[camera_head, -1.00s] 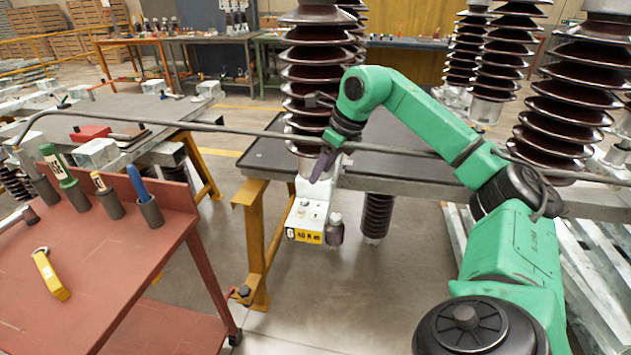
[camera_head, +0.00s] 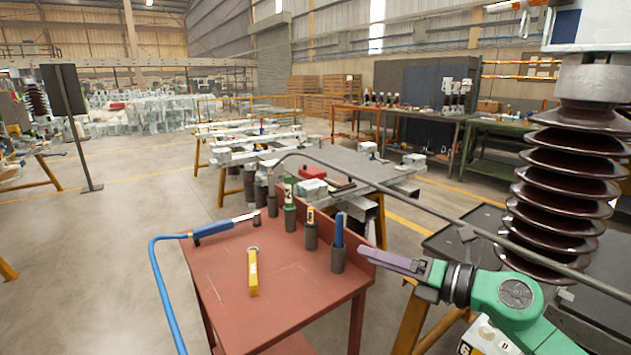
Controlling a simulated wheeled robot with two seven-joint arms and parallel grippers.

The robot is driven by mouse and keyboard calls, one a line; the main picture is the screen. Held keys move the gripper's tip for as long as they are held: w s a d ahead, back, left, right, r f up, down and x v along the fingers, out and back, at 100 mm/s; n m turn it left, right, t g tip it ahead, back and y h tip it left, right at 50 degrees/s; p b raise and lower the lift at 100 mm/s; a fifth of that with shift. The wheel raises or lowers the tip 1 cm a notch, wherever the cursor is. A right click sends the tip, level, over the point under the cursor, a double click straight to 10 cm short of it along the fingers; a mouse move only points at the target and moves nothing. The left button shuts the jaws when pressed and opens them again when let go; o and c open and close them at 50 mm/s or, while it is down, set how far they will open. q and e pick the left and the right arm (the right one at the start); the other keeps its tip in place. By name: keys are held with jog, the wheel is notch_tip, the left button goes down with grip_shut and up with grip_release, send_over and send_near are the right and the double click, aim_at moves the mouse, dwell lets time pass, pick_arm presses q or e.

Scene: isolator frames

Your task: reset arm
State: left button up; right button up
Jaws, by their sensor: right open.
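My right arm is green and comes in from the lower right. Its right gripper (camera_head: 392,262) has purple-grey fingers that point left, towards the blue-handled tool (camera_head: 339,230) in its holder at the right edge of the red table (camera_head: 215,275). In the picture the fingertips lie just right of that holder; I cannot tell how far apart they are in depth. The gripper is open and I see nothing in it. My left gripper is not in view.
A yellow tool (camera_head: 253,272) lies on the red table. A blue-handled tool with a hose (camera_head: 225,226) lies at its left edge. A long dark rod (camera_head: 420,208) passes above my gripper. A ribbed brown insulator (camera_head: 567,190) stands at right.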

jog(key=d+f+m+t+h, duration=0.35)
jog(key=m+h, duration=0.25)
jog(key=m, duration=0.5)
jog(key=d+f+m+t+h, duration=0.2)
jog(key=d+m+t+h, duration=0.25)
jog(key=m, duration=0.75)
jog(key=s+d+f+m+g+h, duration=0.2)
jog(key=f+m+g, duration=0.1)
jog(key=f, duration=0.3)
jog(key=s+d+f+m+g+h, duration=0.2)
jog(key=s+d+f+m+g, duration=0.1)
jog(key=f+m, duration=0.15)
jog(key=s+a+f+m+g+y, duration=0.3)
jog(key=s+f+g, duration=0.6)
jog(key=s+f, duration=0.75)
jog(key=s+f+g+h+p, duration=0.1)
jog(key=s+f+p, duration=0.15)
jog(key=f, duration=0.65)
jog(key=s+f+g+p, duration=0.1)
jog(key=s+f+p, duration=0.15)
jog(key=f, duration=0.55)
jog(key=s+d+f+p, duration=0.1)
jog(key=s+f+p, duration=0.1)
jog(key=s+f, duration=0.3)
jog(key=s+d+f+p, duration=0.2)
jog(key=s+f, duration=0.2)
jog(key=s, duration=0.6)
jog(key=shift+s+d+f+m+g, duration=0.15)
jog(key=shift+s+f+m+g, duration=0.1)
jog(key=shift+f+m+g, duration=0.15)
